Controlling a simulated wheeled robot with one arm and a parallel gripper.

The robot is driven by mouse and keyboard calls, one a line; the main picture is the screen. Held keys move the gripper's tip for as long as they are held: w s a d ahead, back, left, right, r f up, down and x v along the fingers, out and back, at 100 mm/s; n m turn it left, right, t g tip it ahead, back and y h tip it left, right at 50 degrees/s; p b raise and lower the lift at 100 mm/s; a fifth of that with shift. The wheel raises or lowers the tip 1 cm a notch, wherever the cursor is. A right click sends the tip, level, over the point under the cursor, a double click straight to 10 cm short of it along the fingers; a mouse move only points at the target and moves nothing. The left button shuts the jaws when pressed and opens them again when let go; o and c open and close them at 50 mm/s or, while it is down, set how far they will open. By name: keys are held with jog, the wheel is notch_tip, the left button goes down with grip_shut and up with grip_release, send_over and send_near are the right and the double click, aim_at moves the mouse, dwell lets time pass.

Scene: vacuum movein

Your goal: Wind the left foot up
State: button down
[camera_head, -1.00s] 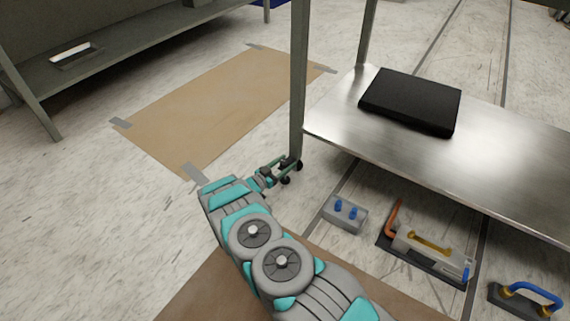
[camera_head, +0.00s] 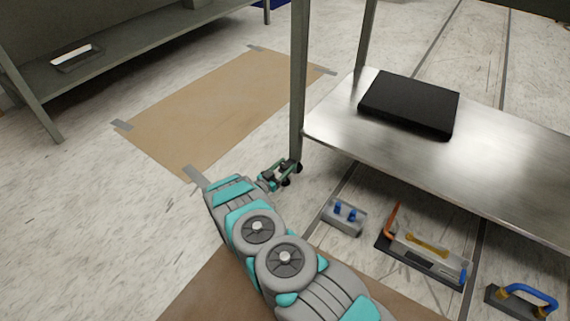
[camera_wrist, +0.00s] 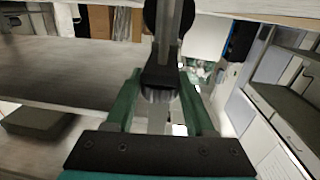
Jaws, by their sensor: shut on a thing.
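A grey table leg (camera_head: 298,100) stands upright at the near left corner of the steel table. Its left foot is at the floor end, mostly hidden by my gripper (camera_head: 285,174) in the head view. In the wrist view the leg comes down into a dark block, with a ridged grey foot (camera_wrist: 158,96) below it. My gripper (camera_wrist: 160,104) has its two green fingers on either side of this foot and is shut on it. The foot's underside and its gap to the floor cannot be made out.
The steel shelf (camera_head: 480,165) beside the leg carries a black flat case (camera_head: 410,102). A grey block with blue knobs (camera_head: 343,215), a tool tray (camera_head: 425,255) and a blue-handled tool (camera_head: 525,298) lie on the floor. A taped brown sheet (camera_head: 210,105) lies left.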

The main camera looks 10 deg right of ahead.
jog(key=n+t+y+p, duration=0.2)
jog(key=p, duration=0.1)
jog(key=n+t+y+p, duration=0.1)
jog(key=y, duration=0.1)
jog(key=shift+s+d+r, duration=0.15)
jog(key=shift+d+r, duration=0.05)
jog(key=shift+r, duration=0.05)
jog(key=n+t+y+p, duration=0.1)
jog(key=n+y+p, duration=0.1)
jog(key=y, duration=0.1)
jog(key=n+t+y+p, duration=0.1)
jog(key=n+y+p, duration=0.1)
jog(key=y, duration=0.1)
jog(key=shift+d+n+t+p, duration=0.1)
jog(key=shift+n+t+p, duration=0.2)
jog(key=shift+t+p, duration=0.1)
jog(key=n+y+p, duration=0.1)
jog(key=y, duration=0.2)
jog(key=n+y+p, duration=0.1)
jog(key=n+y, duration=0.1)
jog(key=shift+f+n+y+p, duration=0.1)
jog(key=shift+n+y+p, duration=0.2)
jog(key=shift+y+p, duration=0.1)
jog(key=shift+a+n+g+y+p, duration=0.2)
jog(key=shift+n+g+y+p, duration=0.2)
jog(key=shift+n+y, duration=1.35)
jog(key=shift+w+y, duration=0.2)
jog(key=shift+y, duration=0.45)
